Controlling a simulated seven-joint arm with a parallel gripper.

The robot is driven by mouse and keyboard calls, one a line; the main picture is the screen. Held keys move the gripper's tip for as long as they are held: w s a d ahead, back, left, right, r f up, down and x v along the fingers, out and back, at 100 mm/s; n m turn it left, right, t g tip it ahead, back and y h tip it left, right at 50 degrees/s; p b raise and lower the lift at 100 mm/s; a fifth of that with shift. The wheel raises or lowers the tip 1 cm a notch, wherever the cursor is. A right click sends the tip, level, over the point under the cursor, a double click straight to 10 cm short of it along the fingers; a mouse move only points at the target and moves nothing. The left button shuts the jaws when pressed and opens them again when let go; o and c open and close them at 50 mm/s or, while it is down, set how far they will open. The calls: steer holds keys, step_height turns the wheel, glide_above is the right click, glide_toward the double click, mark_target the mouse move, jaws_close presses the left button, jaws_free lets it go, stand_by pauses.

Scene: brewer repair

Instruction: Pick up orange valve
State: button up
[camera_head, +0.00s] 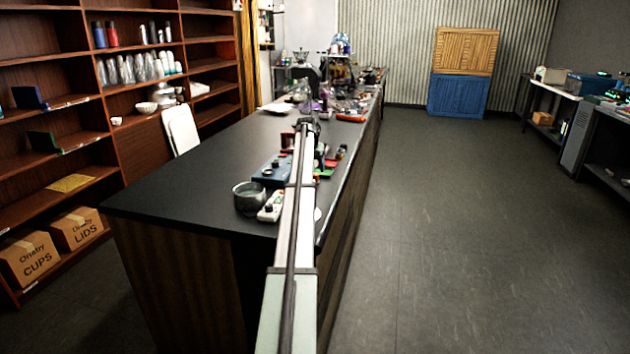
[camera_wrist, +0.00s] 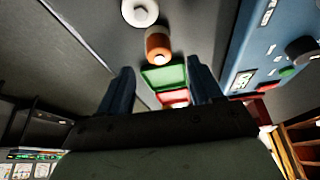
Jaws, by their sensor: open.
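The orange valve (camera_wrist: 158,46) shows in the wrist view as a short orange cylinder with pale ends. It sits just beyond the green tray (camera_wrist: 163,77), close to a white ring (camera_wrist: 139,12). My gripper (camera_wrist: 160,68) is open, with its two dark blue fingers spread on either side of the green tray. The valve lies ahead of the fingertips, roughly in line with the gap, and nothing is held. In the head view my arm covers part of the counter, and I cannot pick out the valve clearly there.
A red tray (camera_wrist: 173,98) lies beside the green one. A blue device with knobs (camera_wrist: 265,45) is at the right of the wrist view. In the head view, a dark pot (camera_head: 250,198) and white controller (camera_head: 271,208) stand on the black counter (camera_head: 190,190). The counter's left part is clear.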

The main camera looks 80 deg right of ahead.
mark_target(315, 174)
steer(key=shift+a+x, duration=0.15)
steer(key=shift+x, duration=1.25)
steer(key=shift+a+x, duration=0.15)
steer(key=shift+x, duration=1.25)
steer(key=shift+f, duration=0.1)
jaws_close()
